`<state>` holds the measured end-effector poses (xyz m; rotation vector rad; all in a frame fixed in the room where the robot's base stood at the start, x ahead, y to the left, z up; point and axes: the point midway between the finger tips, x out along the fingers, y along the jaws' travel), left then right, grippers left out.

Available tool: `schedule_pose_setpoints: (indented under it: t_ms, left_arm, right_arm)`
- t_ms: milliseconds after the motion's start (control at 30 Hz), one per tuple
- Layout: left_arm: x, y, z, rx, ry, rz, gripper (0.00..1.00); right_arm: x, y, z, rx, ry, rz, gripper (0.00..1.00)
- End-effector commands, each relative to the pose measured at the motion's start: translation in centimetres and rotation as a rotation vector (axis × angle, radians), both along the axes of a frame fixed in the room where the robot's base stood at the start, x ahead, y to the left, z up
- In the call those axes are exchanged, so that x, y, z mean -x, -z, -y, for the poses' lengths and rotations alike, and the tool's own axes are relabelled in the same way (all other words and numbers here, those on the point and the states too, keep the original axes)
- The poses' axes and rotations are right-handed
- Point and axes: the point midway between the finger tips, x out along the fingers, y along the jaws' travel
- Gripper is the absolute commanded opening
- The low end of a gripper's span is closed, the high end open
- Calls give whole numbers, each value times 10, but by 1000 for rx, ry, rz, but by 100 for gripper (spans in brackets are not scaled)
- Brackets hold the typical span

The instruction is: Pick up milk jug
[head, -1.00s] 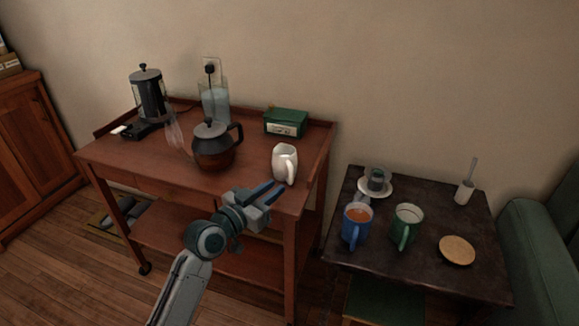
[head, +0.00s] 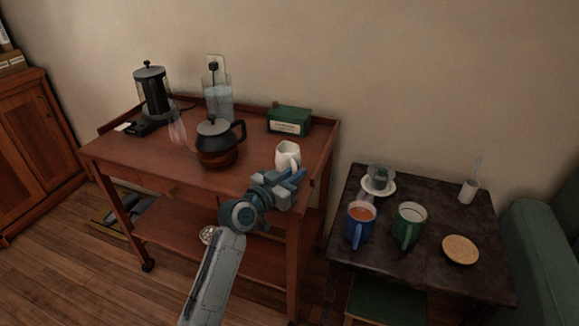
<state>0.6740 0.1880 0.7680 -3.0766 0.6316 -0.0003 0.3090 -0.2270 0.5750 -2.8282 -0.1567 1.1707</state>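The white milk jug (head: 287,153) stands upright on the right part of the wooden trolley's top (head: 170,160). My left gripper (head: 295,177) is in front of the jug and hides its lower part and most of its handle. The fingers show as two blue-grey tips pointing toward the jug's right side, with a gap between them. I cannot tell whether they touch the jug's handle. My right gripper is not in view.
A dark-lidded teapot (head: 218,145) stands left of the jug, and a green box (head: 289,120) behind it. The dark side table (head: 400,265) at right holds a blue mug (head: 359,228), a green mug (head: 408,227) and a round coaster (head: 460,249).

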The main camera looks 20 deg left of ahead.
Motion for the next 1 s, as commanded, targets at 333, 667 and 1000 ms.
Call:
schedule_pose_setpoints:
  t_ms: [333, 667, 1000]
  left_arm:
    - [0, -1, 0, 1, 0, 2, 0]
    - [0, -9, 0, 1, 0, 3, 0]
    - [0, -36, 0, 1, 0, 4, 0]
  right_arm:
    - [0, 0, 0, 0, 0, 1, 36]
    - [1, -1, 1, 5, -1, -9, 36]
    - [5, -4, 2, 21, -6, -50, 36]
